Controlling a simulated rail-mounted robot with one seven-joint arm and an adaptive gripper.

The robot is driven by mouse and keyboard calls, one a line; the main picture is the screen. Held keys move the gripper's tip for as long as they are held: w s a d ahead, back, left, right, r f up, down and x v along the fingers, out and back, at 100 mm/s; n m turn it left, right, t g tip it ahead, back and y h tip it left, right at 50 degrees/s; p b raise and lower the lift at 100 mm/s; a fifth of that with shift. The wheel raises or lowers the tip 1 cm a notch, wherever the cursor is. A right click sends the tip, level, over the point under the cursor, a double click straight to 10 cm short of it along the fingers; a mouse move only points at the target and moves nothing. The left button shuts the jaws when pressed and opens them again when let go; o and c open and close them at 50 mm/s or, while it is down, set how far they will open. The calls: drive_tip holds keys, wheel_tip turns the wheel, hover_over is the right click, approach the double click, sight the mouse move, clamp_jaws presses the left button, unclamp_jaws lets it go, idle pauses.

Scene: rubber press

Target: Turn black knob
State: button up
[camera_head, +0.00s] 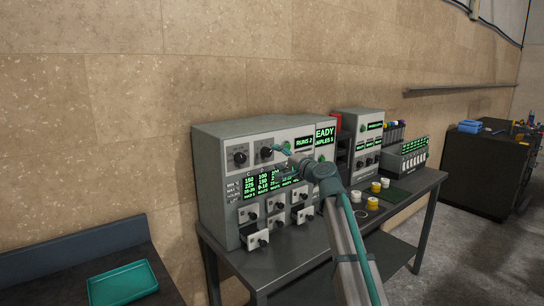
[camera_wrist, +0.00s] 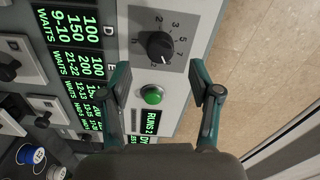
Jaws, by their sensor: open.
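A round black knob (camera_wrist: 160,46) with a white pointer mark sits on a grey numbered dial plate in the wrist view. In the head view, it appears to be the right one of two black knobs (camera_head: 266,152) on the upper front of the grey machine (camera_head: 220,190). My gripper (camera_wrist: 163,80) is open, its teal fingers spread with dark pads. In the head view my gripper (camera_head: 284,158) is in front of the panel, right of the knob.
A green button (camera_wrist: 152,95) is between my fingers in the wrist view, beside the RUNS 2 display. The other black knob (camera_head: 240,157) is to the left. Green-text screens and several small knobbed drawers are below. A teal tray (camera_head: 122,284) is on the left table.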

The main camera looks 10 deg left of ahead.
drive_tip(key=v, duration=0.6)
drive_tip(key=shift+s+d, duration=0.2)
